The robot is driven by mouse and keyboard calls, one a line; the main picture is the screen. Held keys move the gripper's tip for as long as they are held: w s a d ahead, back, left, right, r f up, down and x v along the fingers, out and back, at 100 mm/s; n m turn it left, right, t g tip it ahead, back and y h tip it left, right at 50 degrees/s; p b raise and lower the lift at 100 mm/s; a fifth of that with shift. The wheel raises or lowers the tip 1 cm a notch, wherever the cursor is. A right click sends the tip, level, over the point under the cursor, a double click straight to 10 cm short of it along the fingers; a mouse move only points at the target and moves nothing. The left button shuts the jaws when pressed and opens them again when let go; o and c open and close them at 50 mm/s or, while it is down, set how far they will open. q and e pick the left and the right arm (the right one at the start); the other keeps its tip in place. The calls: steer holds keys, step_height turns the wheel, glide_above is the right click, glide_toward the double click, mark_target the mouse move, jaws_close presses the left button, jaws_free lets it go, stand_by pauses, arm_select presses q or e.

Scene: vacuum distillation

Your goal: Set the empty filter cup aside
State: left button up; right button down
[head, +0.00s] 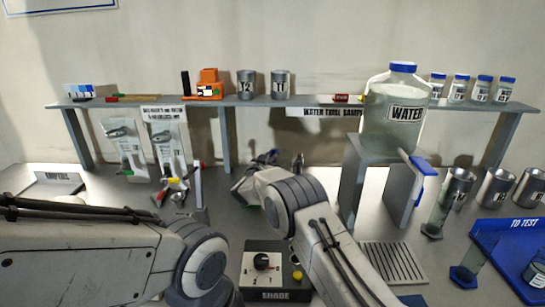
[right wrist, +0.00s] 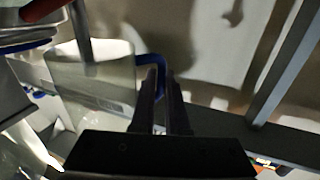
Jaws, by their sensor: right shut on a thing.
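In the right wrist view, my right gripper (right wrist: 161,80) is shut on a thin blue handle-like part. This blue part seems to belong to the pale, see-through filter cup (right wrist: 95,75) just left of the fingers. No contents show in it, though its inside is not clearly seen. In the head view, my right gripper (head: 262,170) is small and dark beyond my right wrist, above the table behind the control box. The cup is mostly hidden there. My left arm lies across the lower left, and its gripper is not in view.
A long shelf (head: 330,101) carries metal cups, an orange device (head: 205,88) and several vials. A large water jug (head: 400,105) stands on a raised stand at right. A control box (head: 265,268) is in front; metal cups and a blue tray (head: 500,245) are at right.

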steer(key=shift+w+d, duration=0.15)
stand_by(0.3)
steer(key=c, duration=1.2)
jaws_free()
steer(key=b+v, duration=0.2)
steer(key=v, duration=0.8)
steer(key=shift+s+a, duration=0.25)
steer(key=shift+a, duration=0.05)
